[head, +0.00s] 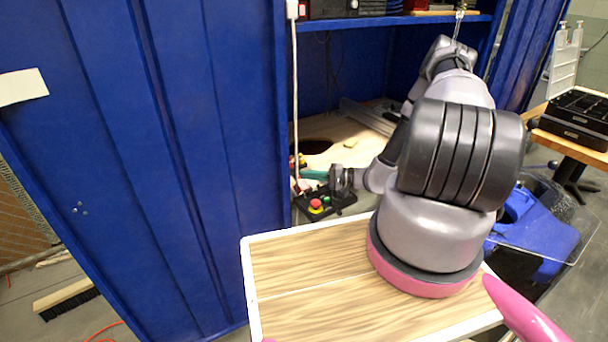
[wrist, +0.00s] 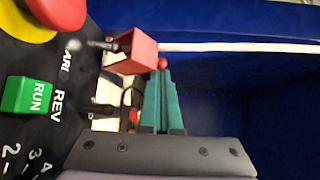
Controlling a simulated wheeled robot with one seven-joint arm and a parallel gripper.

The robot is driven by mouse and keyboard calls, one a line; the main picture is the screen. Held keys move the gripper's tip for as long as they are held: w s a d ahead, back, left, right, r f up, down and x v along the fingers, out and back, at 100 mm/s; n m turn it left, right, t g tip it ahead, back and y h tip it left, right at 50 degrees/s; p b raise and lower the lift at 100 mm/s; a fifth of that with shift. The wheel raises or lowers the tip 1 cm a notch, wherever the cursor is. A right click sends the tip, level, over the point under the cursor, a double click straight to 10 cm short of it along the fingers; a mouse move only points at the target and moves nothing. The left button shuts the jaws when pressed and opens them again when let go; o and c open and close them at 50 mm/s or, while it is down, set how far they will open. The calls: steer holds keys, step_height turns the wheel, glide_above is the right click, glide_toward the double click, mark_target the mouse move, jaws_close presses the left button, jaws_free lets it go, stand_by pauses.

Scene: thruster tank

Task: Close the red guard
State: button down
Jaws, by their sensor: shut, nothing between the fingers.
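The red guard (wrist: 132,52) is a small box-shaped cover in the wrist view, standing raised beside a metal toggle lever (wrist: 100,45) on the black control panel (wrist: 75,75). Its hollow side shows, and the lever is uncovered. My gripper (wrist: 163,74) has teal fingers pressed together, with nothing between them. The fingertips are just right of the guard in the picture; I cannot tell whether they touch it. A small red ball (wrist: 162,63) shows at the fingertips. In the head view, my gripper (head: 304,174) reaches over the panel (head: 340,199), where the guard is too small to tell.
The panel bears a red stop button on yellow (wrist: 55,12) and a green RUN button (wrist: 27,95). The panel sits on a wooden bench inside a blue cabinet (head: 190,130). Its door stands left of my arm.

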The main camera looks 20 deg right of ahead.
mark_target(307, 186)
steer(key=shift+s+d+f, duration=0.1)
steer(key=shift+s+d, duration=0.15)
steer(key=shift+s, duration=0.4)
steer(key=shift+s+d+f, duration=0.1)
steer(key=shift+s+d, duration=0.1)
steer(key=shift+s, duration=0.45)
steer(key=shift+s+d+f, duration=0.15)
steer(key=shift+s+f, duration=0.1)
steer(key=shift+s, duration=0.2)
steer(key=shift+s+d+f, duration=0.1)
steer(key=shift+s+f, duration=0.1)
steer(key=shift+s, duration=0.25)
steer(key=shift+s+d+f+n+t+y, duration=0.1)
steer(key=shift+s+f+n+t+y, duration=0.2)
steer(key=shift+n+y, duration=0.2)
steer(key=v, duration=1.1)
